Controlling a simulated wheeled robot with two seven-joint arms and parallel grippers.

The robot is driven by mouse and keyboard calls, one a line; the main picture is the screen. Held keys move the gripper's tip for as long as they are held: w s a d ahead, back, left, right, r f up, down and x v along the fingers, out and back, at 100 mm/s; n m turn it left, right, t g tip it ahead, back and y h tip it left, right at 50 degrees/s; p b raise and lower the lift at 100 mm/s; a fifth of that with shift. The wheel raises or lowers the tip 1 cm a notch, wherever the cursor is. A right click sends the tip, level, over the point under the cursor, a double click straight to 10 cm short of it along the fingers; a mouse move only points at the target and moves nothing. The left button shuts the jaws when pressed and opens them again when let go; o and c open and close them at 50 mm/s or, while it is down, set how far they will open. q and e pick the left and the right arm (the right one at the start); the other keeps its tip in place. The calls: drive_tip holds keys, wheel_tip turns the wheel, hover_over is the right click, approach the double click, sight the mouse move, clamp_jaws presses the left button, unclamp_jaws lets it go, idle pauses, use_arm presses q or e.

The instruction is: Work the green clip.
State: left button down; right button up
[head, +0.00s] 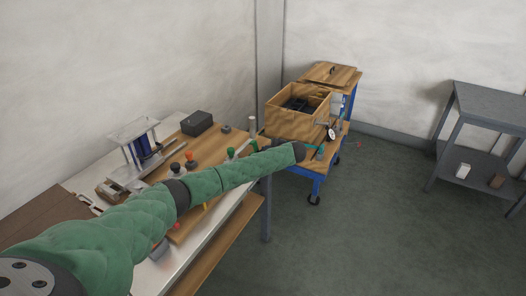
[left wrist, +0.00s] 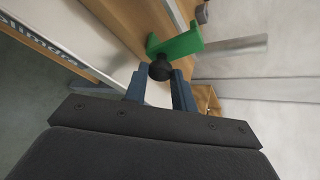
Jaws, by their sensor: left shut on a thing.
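The green clip (left wrist: 178,42) shows close up in the left wrist view, a bright green angled piece with a round black knob (left wrist: 160,69) at its near end. My left gripper (left wrist: 161,76) is shut on it at the black knob, one blue-grey finger on each side. The green part lies beyond the fingertips, in front of the wooden board. The fingers cannot be made out there. My right gripper is not in view.
A blue cart (head: 304,173) bears an open wooden crate (head: 290,123). Open floor lies right, before a grey shelf (head: 487,105).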

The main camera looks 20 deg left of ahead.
use_arm(q)
drive_tip(key=shift+d+f+y, duration=0.3)
drive_tip(key=shift+f+y, duration=0.45)
drive_tip(key=shift+y, duration=0.05)
drive_tip(key=c, duration=1.5)
unclamp_jaws()
drive_tip(key=o, duration=0.4)
drive_tip(key=shift+c, duration=0.2)
drive_tip(key=b+v, duration=0.3)
drive_tip(key=v, duration=0.4)
drive_tip(key=shift+s+d, duration=0.2)
drive_tip(key=shift+d, duration=0.1)
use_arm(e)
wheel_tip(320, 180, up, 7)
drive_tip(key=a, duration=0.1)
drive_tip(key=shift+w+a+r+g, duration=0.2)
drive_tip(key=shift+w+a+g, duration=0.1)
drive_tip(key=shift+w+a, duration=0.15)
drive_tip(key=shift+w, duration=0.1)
